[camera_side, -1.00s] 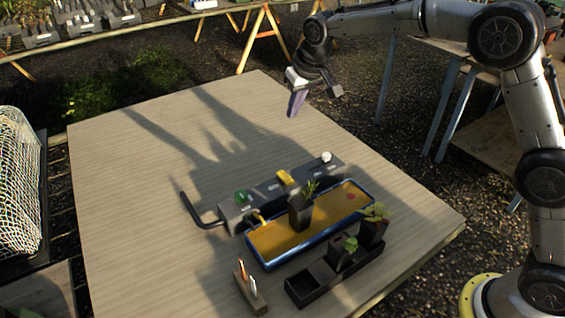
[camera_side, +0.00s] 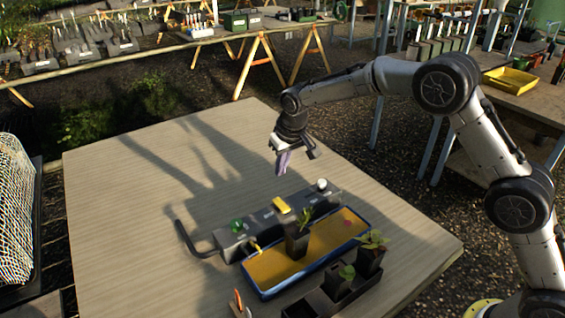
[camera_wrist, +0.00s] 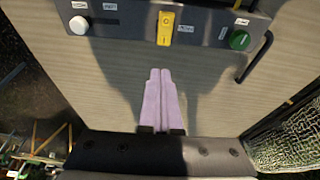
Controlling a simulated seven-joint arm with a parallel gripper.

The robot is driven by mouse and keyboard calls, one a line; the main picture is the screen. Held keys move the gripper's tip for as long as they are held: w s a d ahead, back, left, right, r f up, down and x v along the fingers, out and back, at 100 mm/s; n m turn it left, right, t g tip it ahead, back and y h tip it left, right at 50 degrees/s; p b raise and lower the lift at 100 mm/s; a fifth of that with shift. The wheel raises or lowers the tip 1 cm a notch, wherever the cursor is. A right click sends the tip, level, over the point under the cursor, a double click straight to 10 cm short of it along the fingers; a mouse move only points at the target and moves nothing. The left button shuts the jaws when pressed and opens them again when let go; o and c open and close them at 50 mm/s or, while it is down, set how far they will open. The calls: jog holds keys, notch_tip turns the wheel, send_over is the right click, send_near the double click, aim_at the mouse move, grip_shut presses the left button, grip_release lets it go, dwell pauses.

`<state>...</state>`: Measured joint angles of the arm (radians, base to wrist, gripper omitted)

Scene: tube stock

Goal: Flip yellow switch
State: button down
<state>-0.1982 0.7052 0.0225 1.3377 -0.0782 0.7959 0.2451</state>
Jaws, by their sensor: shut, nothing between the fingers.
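The yellow switch (camera_side: 281,204) sits on top of a grey control box (camera_side: 262,222), between a green knob (camera_side: 237,225) and a white knob (camera_side: 322,184). In the wrist view the yellow switch (camera_wrist: 165,28) is at the top centre, marked with a ring at its far end. My gripper (camera_side: 283,163) hangs above the table behind the box, apart from the switch. In the wrist view its pale purple fingers (camera_wrist: 160,76) are together and empty, with their tips just below the switch in the picture.
A blue-rimmed tray (camera_side: 266,293) with a yellow bottom lies in front of the box and holds a potted plant (camera_side: 297,240). More potted plants (camera_side: 371,257) stand in a black holder. A dark bent pipe (camera_side: 186,240) leaves the box's left end. The table behind is clear.

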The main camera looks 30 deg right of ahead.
aim_at(278, 199)
jog(key=x, duration=0.6)
jog(key=s+x, duration=0.1)
jog(key=x, duration=0.2)
jog(key=shift+f, duration=0.25)
jog(key=shift+w+f, duration=0.2)
jog(key=shift+f, duration=0.15)
jog(key=shift+s+r, duration=0.1)
jog(key=shift+s, duration=0.05)
jog(key=shift+s+r, duration=0.3)
jog(key=shift+s, duration=0.3)
jog(key=shift+w+r, duration=0.15)
jog(key=shift+r, duration=0.45)
notch_tip(278, 199, up, 13)
jog(key=shift+s+f, duration=0.15)
jog(key=shift+s, duration=0.1)
